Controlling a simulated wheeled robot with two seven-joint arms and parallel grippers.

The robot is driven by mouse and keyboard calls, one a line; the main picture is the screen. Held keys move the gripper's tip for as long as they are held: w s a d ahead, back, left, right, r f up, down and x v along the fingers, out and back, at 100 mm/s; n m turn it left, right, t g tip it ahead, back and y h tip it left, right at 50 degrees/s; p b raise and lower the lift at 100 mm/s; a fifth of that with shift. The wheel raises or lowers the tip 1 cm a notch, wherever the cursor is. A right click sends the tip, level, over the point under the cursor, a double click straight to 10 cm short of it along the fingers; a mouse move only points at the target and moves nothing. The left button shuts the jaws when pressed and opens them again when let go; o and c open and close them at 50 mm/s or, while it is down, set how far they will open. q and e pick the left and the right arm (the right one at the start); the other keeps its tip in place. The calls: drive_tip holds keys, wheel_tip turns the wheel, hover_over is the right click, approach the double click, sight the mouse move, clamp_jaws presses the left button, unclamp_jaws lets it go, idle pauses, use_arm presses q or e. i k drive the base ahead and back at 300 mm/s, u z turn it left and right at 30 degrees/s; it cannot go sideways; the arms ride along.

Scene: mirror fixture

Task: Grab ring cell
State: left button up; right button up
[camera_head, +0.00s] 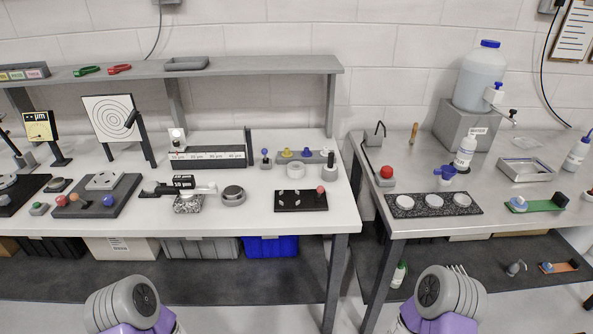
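I cannot tell for sure which thing is the ring cell. A small white ring-shaped piece (297,169) stands on the white table (230,216), in front of a grey rack (308,157) holding small coloured-topped parts. A round grey disc-like piece (232,193) sits to its left on the same table. Only rounded grey and purple links of my arms show at the bottom edge. Neither gripper is in view.
A black plate (300,200) with small parts lies near the white table's front right. A grey plate (98,196) with coloured balls is at the left. A gap separates the tables. A large bottle (481,78) stands on a grey block at the back right.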

sight(295, 169)
drive_tip(key=z, duration=1.55)
drive_tip(key=i, duration=0.85)
drive_tip(key=u, duration=2.6)
